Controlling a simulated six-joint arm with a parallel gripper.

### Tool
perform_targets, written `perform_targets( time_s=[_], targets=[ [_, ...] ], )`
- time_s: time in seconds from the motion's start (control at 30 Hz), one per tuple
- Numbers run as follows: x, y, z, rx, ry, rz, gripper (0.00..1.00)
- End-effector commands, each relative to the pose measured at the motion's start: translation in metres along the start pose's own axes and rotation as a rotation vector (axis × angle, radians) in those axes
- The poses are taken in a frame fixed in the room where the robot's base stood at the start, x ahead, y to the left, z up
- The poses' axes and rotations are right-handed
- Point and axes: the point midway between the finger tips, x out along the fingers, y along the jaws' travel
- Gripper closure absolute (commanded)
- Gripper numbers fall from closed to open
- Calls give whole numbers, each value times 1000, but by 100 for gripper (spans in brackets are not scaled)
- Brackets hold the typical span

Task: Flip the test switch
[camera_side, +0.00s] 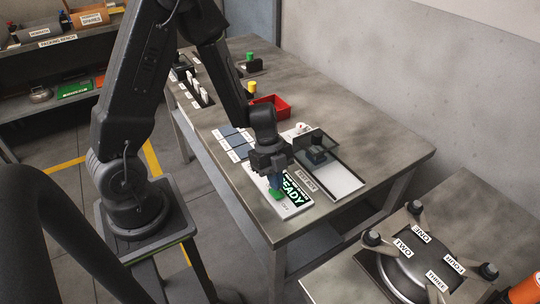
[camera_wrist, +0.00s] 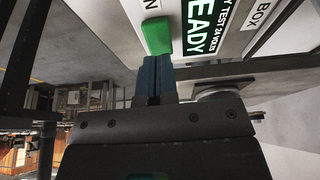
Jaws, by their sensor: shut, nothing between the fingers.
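The green test switch (camera_side: 275,194) sits on the white test box (camera_side: 293,208), beside a dark green panel reading READY (camera_side: 294,190). In the wrist view the switch (camera_wrist: 157,36) is a green block with its end at my fingertips. My gripper (camera_side: 276,182) points down over the box, its blue fingers shut together and empty. In the wrist view the fingertips (camera_wrist: 157,60) touch or nearly touch the switch; I cannot tell which. A label by the switch ends in N; the rest is cut off.
A red bin (camera_side: 270,107) and blue tiles (camera_side: 233,141) lie further back. The bench's right end is clear.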

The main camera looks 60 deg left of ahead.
Motion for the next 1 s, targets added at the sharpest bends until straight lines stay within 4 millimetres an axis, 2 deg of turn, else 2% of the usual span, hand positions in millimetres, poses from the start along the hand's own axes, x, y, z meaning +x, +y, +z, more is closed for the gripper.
perform_targets(
  time_s=[0.17,0.3,0.5,0.7,1.0],
  targets=[
    [-37,-1,-4,0,-3,-10,100],
    [-69,0,1,-3,-3,-9,100],
    [-106,1,6,-3,-4,-5,100],
    [-125,2,8,-2,-2,-1,100],
    [-128,2,8,-1,-2,0,100]
  ],
)
